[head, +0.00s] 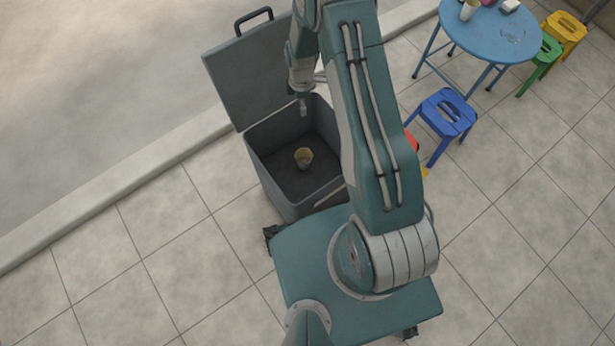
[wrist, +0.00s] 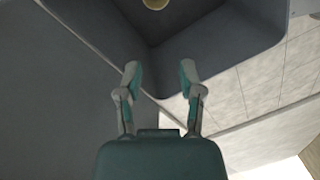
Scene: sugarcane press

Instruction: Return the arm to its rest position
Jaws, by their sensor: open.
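My arm reaches up and forward from my teal base in the head view. My gripper (wrist: 158,80) shows in the wrist view with its two fingers apart and nothing between them. It is over the rim of an open grey bin (wrist: 215,60). In the head view the bin (head: 268,180) stands in front of my base with its lid (head: 243,75) tilted up. A small yellowish cup (head: 304,157) lies inside on the bin's floor. The cup also shows at the top edge of the wrist view (wrist: 155,3).
A round blue table (head: 490,38) with a cup and small items stands at the upper right. Blue (head: 446,112), green (head: 546,52) and yellow (head: 565,27) stools are near it. A curb (head: 110,200) runs along the left. Tiled floor at lower left and right is clear.

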